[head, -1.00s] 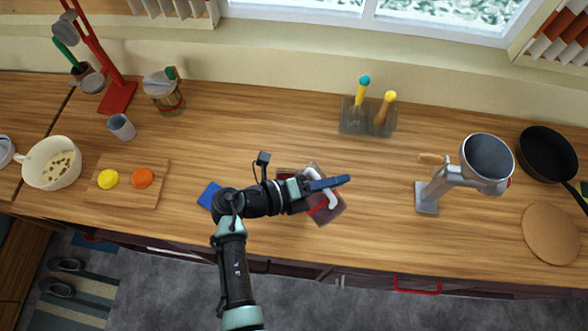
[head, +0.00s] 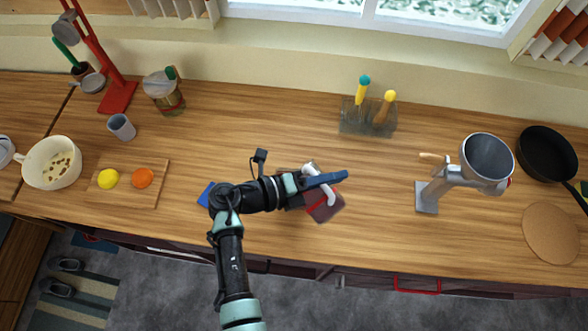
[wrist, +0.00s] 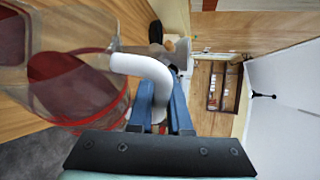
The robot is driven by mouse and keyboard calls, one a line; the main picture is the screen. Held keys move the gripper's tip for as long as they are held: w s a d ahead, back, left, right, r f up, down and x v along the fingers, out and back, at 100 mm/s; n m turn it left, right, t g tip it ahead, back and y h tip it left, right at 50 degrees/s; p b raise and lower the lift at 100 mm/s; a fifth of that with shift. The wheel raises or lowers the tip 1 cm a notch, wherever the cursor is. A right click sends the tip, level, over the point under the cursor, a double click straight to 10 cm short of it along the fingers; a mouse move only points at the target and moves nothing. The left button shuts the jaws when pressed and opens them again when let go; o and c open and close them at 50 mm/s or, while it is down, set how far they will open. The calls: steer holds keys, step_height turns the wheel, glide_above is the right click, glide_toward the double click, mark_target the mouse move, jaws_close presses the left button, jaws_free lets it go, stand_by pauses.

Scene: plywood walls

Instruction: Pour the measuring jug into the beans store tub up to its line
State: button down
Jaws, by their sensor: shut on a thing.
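My gripper (head: 340,178) is shut on the white handle of the measuring jug (head: 310,167), and the handle (wrist: 150,68) shows between the blue fingers (wrist: 162,105) in the wrist view. The jug's clear body is largely hidden by my gripper in the head view. A clear tub (head: 322,208) with dark red contents and a red line stands on the counter just below the gripper. In the wrist view, clear walls, dark red contents and red bands overlap at the left. I cannot tell the fill level against the line, or whether anything is flowing.
A blue cloth-like thing (head: 206,194) lies left of the tub. A board (head: 128,180) with yellow and orange pieces and a cream pot (head: 52,163) are further left. A metal grinder (head: 427,195) stands to the right. A utensil holder (head: 368,116) is behind. Counter between tub and grinder is clear.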

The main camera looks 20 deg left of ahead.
steer(key=shift+w+a+r+n+h, duration=0.25)
steer(key=shift+a+r+n+h, duration=0.1)
steer(key=shift+a+r+n, duration=0.15)
steer(key=shift+w+a+r+n+h, duration=0.25)
steer(key=shift+a+r+n+h, duration=0.15)
steer(key=shift+a, duration=0.15)
stand_by(3.3)
steer(key=shift+f, duration=0.1)
stand_by(0.5)
steer(key=shift+s+f+y, duration=0.15)
steer(key=shift+f+y, duration=0.05)
steer(key=shift+y, duration=0.15)
steer(key=shift+d+m, duration=0.3)
steer(key=shift+d, duration=0.05)
